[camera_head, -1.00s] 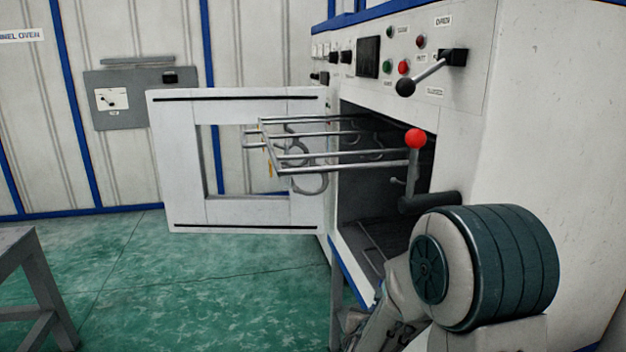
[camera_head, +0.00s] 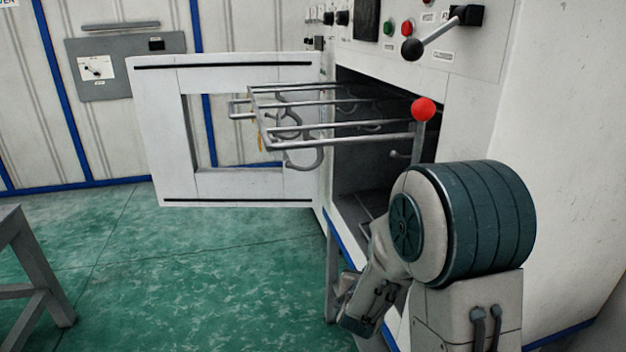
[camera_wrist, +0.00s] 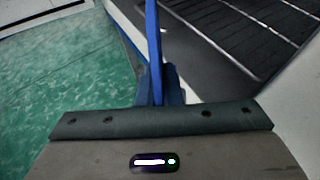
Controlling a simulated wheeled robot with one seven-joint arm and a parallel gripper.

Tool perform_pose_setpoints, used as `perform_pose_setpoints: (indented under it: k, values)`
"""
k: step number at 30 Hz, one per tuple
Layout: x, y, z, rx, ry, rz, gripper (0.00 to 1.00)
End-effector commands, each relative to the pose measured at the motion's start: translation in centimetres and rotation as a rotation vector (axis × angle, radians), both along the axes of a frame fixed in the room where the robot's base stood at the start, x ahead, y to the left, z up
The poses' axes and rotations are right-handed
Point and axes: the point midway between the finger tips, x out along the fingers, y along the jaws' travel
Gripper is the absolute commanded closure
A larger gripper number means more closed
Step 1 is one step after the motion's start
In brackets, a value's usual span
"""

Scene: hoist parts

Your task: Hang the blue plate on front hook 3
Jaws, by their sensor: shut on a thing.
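The blue plate (camera_wrist: 153,40) shows edge-on in the wrist view as a thin upright strip. My gripper (camera_wrist: 157,88) is shut on it at its near end. In the head view the plate cannot be made out, and my arm's lower part is at the right front, below and in front of the oven opening. Several curved grey hooks (camera_head: 306,155) hang from the pulled-out rod rack (camera_head: 350,143) in front of the oven. The visible hooks carry no blue plate. I cannot tell which hook is number 3.
The oven door (camera_head: 160,130) stands open to the left behind the rack. A red ball knob (camera_head: 423,109) tops an upright post at the rack's right side. A lever with a black ball (camera_head: 412,49) is above. A grey stand (camera_head: 40,270) is at left; green floor between is clear.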

Motion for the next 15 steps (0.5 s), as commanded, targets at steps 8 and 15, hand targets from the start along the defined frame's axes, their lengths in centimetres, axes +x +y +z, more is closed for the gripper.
perform_pose_setpoints:
  k: [8,15]
  values:
    - [1.4,4.5,4.4,0.004,-0.06,0.061,1.0]
    - [2.2,12.4,11.4,0.028,-0.142,0.162,1.0]
